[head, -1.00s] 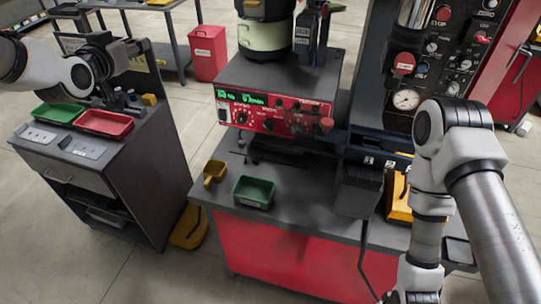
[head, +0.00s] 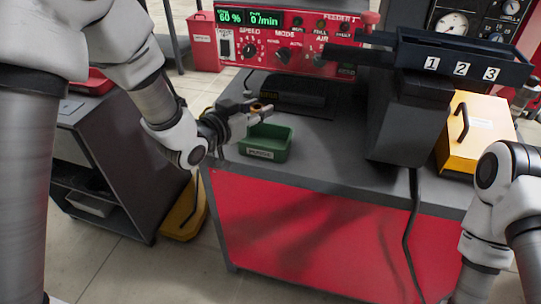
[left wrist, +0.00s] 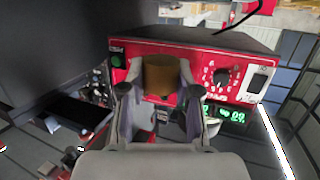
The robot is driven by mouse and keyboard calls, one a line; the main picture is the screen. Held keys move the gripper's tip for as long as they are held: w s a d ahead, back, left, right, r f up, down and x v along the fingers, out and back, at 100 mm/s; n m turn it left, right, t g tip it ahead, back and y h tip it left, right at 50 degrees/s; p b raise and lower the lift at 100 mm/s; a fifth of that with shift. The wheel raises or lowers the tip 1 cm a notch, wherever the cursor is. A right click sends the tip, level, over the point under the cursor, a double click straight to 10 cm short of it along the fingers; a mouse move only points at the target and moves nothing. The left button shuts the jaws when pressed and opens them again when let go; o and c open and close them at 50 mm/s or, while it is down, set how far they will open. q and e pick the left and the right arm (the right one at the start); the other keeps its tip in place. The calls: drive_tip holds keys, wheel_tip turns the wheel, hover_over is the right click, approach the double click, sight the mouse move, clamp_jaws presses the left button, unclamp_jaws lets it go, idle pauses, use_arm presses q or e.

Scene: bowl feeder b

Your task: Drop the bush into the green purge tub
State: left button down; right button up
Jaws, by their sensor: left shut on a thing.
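The bush (left wrist: 160,75) is a small brown-gold cylinder between the fingers of my left gripper (left wrist: 158,100) in the left wrist view. In the head view my left gripper (head: 262,112) is shut on it, and only a small bit of the bush shows. The green purge tub (head: 265,154) stands on the grey bench top with a label on its front. The gripper is at the tub's back left, apparently above it; the exact height is hard to tell. My right arm is at the lower right of the head view, with its gripper out of frame.
The red feeder control panel (head: 285,52) is behind the tub. A dark track numbered 1, 2, 3 (head: 462,68) juts out at the right, near a yellow box (head: 474,135). A grey cart (head: 125,165) stands at the left. The bench front right of the tub is clear.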

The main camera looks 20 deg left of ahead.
sight(257, 129)
use_arm(q)
wheel_tip(257, 129, down, 6)
drive_tip(key=b, duration=0.4)
drive_tip(key=shift+r+b, duration=0.2)
drive_tip(key=shift+b, duration=0.1)
drive_tip(key=shift+r, duration=0.1)
drive_tip(key=c, duration=0.7)
unclamp_jaws()
drive_tip(key=shift+c, duration=0.2)
drive_tip(key=v, duration=0.7)
drive_tip(key=shift+s, duration=0.2)
drive_tip(key=shift+a, duration=0.1)
